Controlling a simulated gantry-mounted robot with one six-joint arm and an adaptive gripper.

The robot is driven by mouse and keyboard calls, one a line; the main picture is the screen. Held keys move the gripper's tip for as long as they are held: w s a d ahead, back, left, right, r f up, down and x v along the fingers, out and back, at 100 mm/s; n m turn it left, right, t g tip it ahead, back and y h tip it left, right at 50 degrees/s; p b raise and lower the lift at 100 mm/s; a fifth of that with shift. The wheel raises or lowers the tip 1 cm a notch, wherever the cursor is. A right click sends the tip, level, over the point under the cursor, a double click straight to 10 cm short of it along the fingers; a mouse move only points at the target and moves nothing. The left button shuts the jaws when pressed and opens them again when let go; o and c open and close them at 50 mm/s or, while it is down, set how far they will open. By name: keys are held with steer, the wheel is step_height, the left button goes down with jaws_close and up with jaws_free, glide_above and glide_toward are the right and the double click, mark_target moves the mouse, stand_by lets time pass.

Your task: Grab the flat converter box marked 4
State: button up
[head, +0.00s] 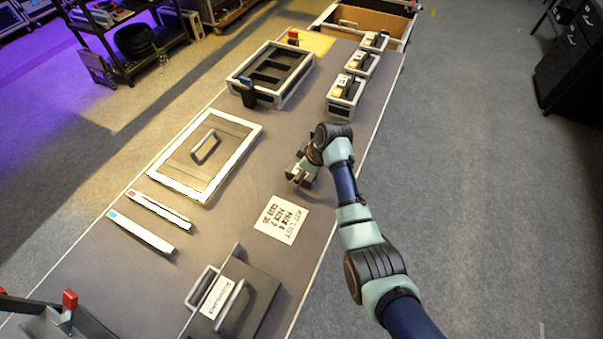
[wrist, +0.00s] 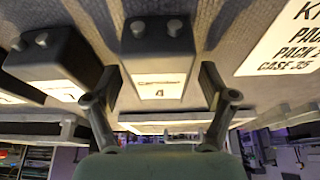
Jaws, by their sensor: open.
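In the wrist view a dark box with two round knobs and a white label marked 4 (wrist: 158,60) lies ahead of my gripper (wrist: 160,78). Its label faces the camera, and the word above the 4 is blurred. The two open fingers show on either side of the box, with gaps; I cannot tell how far they reach along it. A similar dark box (wrist: 55,60) stands to its left, its label partly hidden by a finger. In the head view my gripper (head: 299,177) is low over the table, and I cannot make out the box marked 4 there.
A kit list sheet (head: 283,219) lies near my gripper on the long table (head: 140,285). A framed panel with a handle (head: 168,166), an open tray (head: 291,91) and several small cases (head: 345,93) stand around. A dark handled case (head: 258,303) is at the near end.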

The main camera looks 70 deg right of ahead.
steer(key=c, duration=1.5)
step_height(320, 180, up, 21)
steer(key=p, duration=0.6)
steer(key=shift+f, duration=0.2)
